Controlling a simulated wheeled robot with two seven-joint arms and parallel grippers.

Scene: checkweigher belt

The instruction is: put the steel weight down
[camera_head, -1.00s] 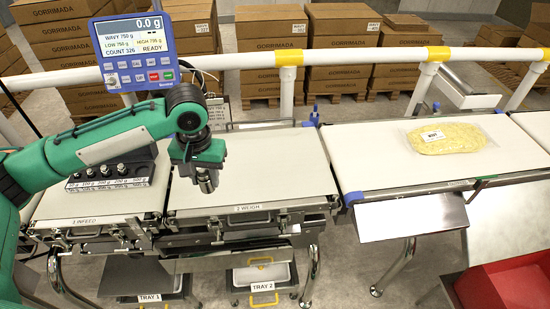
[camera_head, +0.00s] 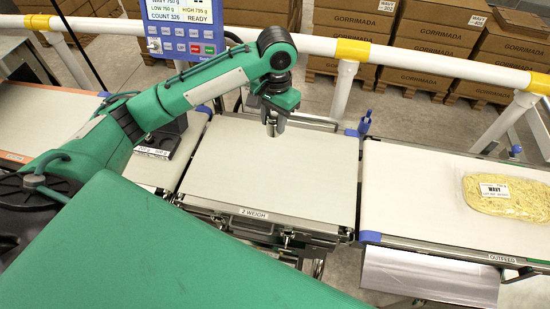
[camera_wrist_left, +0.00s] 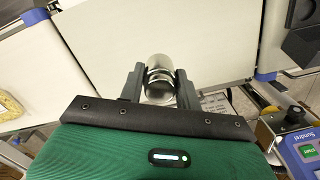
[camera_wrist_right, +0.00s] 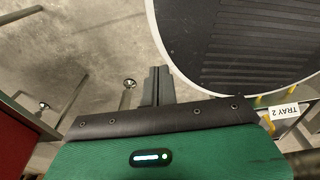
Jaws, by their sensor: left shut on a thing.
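My left gripper (camera_head: 273,122) is shut on the steel weight (camera_head: 271,130), a small shiny cylinder, over the far part of the white weigh belt (camera_head: 265,180), labelled 2 WEIGH. In the left wrist view the weight (camera_wrist_left: 158,70) sits between the two dark fingers (camera_wrist_left: 157,88), with the pale belt beyond it. I cannot tell whether its end touches the belt. My right gripper (camera_wrist_right: 157,86) shows only in the right wrist view, fingers together and empty.
The dark weight holder (camera_head: 168,140) stands on the infeed belt, partly behind my left arm. A wrapped noodle pack (camera_head: 504,195) lies on the outfeed belt (camera_head: 410,190). The blue indicator (camera_head: 187,30) is cut off at the top. The rest of the weigh belt is clear.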

